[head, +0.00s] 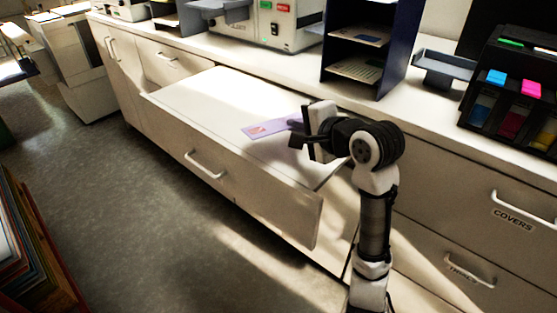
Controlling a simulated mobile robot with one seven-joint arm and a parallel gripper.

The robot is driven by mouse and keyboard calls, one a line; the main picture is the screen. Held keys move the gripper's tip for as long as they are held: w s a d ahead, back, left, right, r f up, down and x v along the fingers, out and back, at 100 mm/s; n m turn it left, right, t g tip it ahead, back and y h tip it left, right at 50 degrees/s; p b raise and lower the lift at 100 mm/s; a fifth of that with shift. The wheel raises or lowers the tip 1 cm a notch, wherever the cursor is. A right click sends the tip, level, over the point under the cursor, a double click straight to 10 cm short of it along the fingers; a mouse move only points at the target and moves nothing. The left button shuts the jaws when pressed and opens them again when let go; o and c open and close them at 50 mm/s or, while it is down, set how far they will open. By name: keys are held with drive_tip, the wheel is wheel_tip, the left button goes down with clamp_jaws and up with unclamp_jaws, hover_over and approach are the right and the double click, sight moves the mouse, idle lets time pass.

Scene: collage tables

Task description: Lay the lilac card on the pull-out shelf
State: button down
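The lilac card (268,128) has a small orange patch near its left end. It appears to lie flat on the pale top of the pull-out shelf (205,100), near its right part; I cannot tell whether all of it touches. My gripper (294,133) is at the card's right end, low over the shelf, with its two dark fingers pointing left. The fingers look apart, with a gap between them. The card's right end is partly hidden by the fingers.
The shelf stands out from a long counter with a handle (205,166) on its front. A dark blue rack (392,45), a grey tray (443,70) and a black ink unit (515,95) stand on the counter. The shelf's left part is clear.

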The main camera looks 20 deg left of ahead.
drive_tip(key=shift+f+b, duration=0.85)
drive_tip(key=shift+f, duration=1.15)
drive_tip(key=c, duration=2.1)
unclamp_jaws()
drive_tip(key=shift+o, duration=1.3)
drive_tip(key=p+v, duration=0.4)
drive_tip(key=v, duration=0.3)
drive_tip(key=shift+r+p, duration=0.25)
drive_tip(key=shift+p, duration=0.05)
drive_tip(key=shift+s+d, duration=0.25)
drive_tip(key=shift+d, duration=0.1)
